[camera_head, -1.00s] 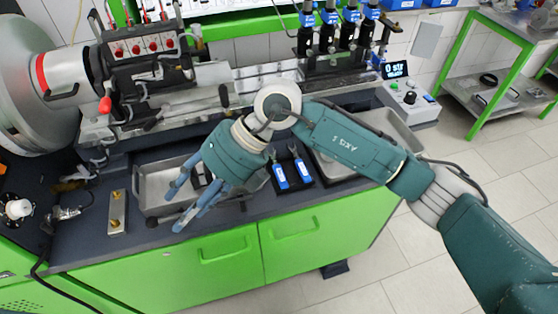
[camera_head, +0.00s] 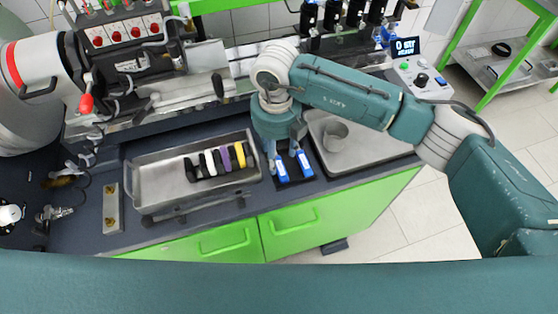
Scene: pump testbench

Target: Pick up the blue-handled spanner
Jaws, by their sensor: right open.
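Two blue-handled spanners lie side by side on a dark mat at the front of the bench, the left one (camera_head: 281,169) and the right one (camera_head: 304,163). My right gripper (camera_head: 284,152) points down over their upper ends and is open. It hides the heads of the spanners. I cannot tell whether its fingers touch either one. My left gripper is out of view.
A metal tray (camera_head: 150,181) with several coloured pieces lies left of the spanners. Another metal tray (camera_head: 385,152) with a grey cup (camera_head: 335,136) lies right of them. The pump rig stands behind. My teal arm crosses the bottom of the picture.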

